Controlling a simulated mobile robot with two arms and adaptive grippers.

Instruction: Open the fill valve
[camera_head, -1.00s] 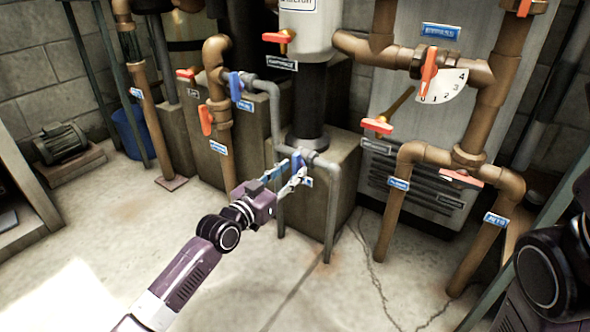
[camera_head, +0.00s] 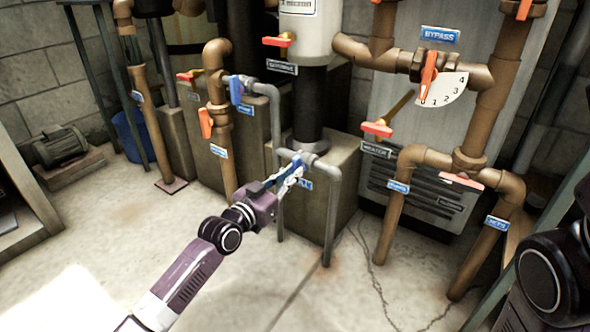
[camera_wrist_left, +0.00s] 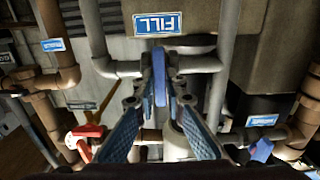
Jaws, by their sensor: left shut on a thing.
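The fill valve's blue lever handle (camera_head: 297,162) is on the grey pipe at the foot of the white and black tank. Its blue FILL label (camera_head: 306,184) shows just beside it. My left gripper (camera_head: 292,171) is shut on the handle. In the left wrist view the blue handle (camera_wrist_left: 160,78) stands upright between the fingertips of my left gripper (camera_wrist_left: 160,92), with the FILL label (camera_wrist_left: 158,24) upside down above it. The fingers hide part of the handle. My right arm shows at the right edge, but its gripper is out of view.
A second blue lever (camera_head: 236,90) is on the grey pipe to the upper left. Several red levers are on the brown pipes, including the bypass valve (camera_head: 429,76) with its numbered dial. A blue bucket (camera_head: 128,133) and a motor (camera_head: 62,146) stand at the left. Open floor lies in front.

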